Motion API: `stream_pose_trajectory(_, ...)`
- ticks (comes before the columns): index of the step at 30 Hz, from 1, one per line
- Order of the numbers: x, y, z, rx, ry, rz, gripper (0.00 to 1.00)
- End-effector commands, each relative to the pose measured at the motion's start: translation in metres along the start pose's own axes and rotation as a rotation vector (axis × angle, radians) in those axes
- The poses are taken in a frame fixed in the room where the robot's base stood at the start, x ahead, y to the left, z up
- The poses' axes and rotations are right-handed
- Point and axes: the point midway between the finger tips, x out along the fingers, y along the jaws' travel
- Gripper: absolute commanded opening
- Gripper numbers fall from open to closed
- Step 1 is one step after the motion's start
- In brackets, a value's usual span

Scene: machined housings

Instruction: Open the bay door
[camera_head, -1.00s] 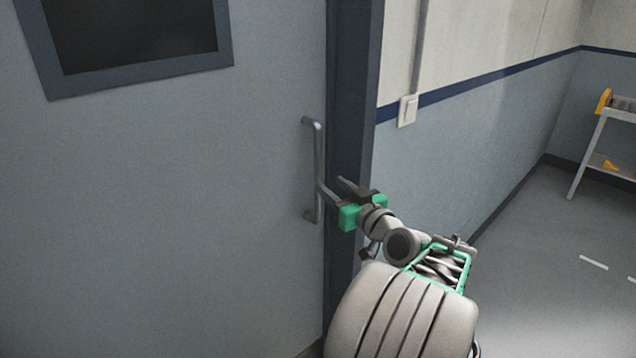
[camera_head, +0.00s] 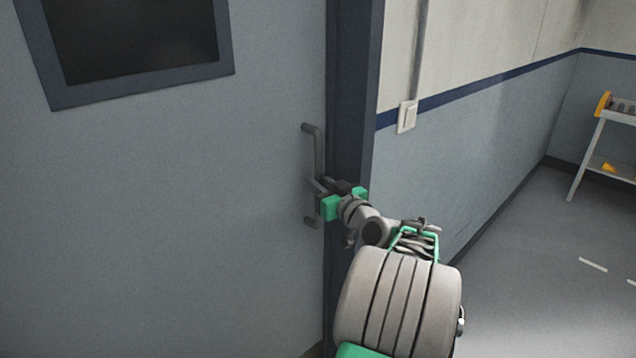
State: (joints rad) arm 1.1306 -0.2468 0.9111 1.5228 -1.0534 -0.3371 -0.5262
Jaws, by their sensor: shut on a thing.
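The bay door (camera_head: 180,210) is a grey-blue panel with a dark window (camera_head: 135,40) at the upper left. It looks closed against its dark frame (camera_head: 353,110). A vertical grey bar handle (camera_head: 318,150) is fixed near the door's right edge. My gripper (camera_head: 321,188) is at the lower middle of the handle and shut on it. The fingers and the green-and-black gripper body hide part of the bar. The handle's top and bottom mounts stay visible.
A light switch (camera_head: 407,116) is on the wall right of the frame. A white shelf cart (camera_head: 592,140) with yellow items stands at the far right. The grey floor (camera_head: 540,270) on the right is clear.

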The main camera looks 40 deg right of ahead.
Motion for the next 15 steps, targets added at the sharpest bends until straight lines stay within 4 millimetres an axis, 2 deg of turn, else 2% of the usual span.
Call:
stream_pose_trajectory(5,0.0000,-0.0003,0.0000,0.000,0.000,-0.001,0.00)
stream_pose_trajectory(15,0.0000,-0.0004,0.0000,0.000,0.000,-0.001,0.00)
